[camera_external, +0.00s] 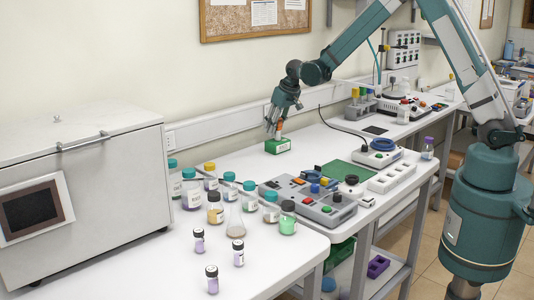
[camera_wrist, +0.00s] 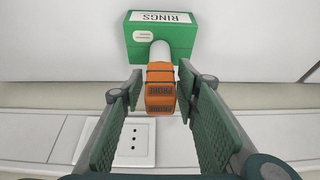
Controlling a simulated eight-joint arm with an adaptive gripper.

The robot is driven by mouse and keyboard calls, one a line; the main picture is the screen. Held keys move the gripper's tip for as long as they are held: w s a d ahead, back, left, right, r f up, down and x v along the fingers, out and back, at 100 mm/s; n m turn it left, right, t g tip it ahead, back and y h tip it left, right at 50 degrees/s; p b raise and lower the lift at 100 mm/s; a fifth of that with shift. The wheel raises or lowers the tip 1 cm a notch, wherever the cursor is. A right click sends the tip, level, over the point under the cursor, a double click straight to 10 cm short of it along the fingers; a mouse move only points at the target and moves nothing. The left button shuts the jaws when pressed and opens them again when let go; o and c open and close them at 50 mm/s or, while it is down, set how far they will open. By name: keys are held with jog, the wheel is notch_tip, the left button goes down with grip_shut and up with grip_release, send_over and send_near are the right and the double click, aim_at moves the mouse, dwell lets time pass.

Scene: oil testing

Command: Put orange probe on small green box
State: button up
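The small green box (camera_external: 283,148) sits on the white bench under my gripper (camera_external: 275,120). In the wrist view the green box (camera_wrist: 188,38) shows a white "RINGS" label. The orange probe (camera_external: 279,128) is upright or nearly so, right above the box. In the wrist view the orange probe (camera_wrist: 160,92) has its white end over the box's top and seems to touch it. My gripper (camera_wrist: 160,82) has its two fingers on either side of the probe, with a narrow gap showing on each side. It looks open and not pressing on the probe.
Several capped bottles (camera_external: 229,187) stand at the front left, near a large grey cabinet (camera_external: 90,190). A grey button panel (camera_external: 320,205) and a green mat (camera_external: 346,173) lie right of the box. A wall socket (camera_wrist: 130,142) is behind. Bench around the box is clear.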

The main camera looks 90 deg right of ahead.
jog(key=v, duration=1.1)
jog(key=shift+r, duration=0.1)
dwell(0.6)
jog(key=s+a+r+n+t, duration=0.15)
jog(key=a+r, duration=0.35)
jog(key=a, duration=0.5)
jog(key=s+a+r+n+y, duration=0.1)
jog(key=s+a+r, duration=0.25)
jog(key=a, duration=0.65)
jog(key=s+a+r+n, duration=0.2)
jog(key=a+r, duration=0.4)
jog(key=a, duration=0.4)
jog(key=s+a+f+n+t+y, duration=0.1)
jog(key=s+a+n, duration=0.3)
jog(key=s+a, duration=1.8)
jog(key=shift+a+f+n+t+y, duration=0.35)
jog(key=shift+a+t+y, duration=0.3)
jog(key=shift+a, duration=0.25)
